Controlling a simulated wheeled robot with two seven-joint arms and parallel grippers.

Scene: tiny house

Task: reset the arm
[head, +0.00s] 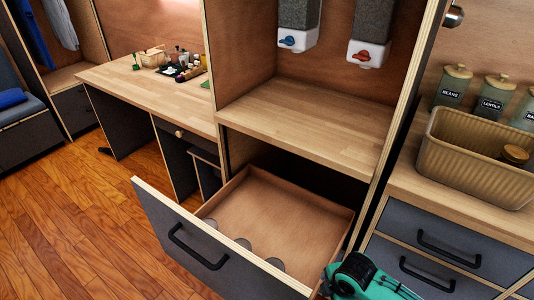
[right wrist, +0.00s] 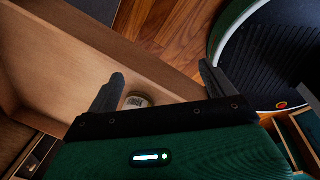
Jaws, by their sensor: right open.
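My right gripper (right wrist: 162,76) is open in the right wrist view, with its two dark fingers spread apart. No object is clamped between them. The green end of my right arm shows at the bottom right of the head view, beside the right end of the open drawer (head: 300,204). A can (right wrist: 137,101) lies in the drawer beyond the left finger in the right wrist view; its lower part is hidden by the gripper. My left arm and gripper are not in view.
The drawer is pulled out, with several round can tops (head: 243,243) along its front. A counter (head: 418,197) at right holds a tan basket (head: 470,160) and labelled canisters (head: 493,98). Two dispensers (head: 370,50) hang above the shelf (head: 310,115). Wooden floor (head: 80,225) is clear at left.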

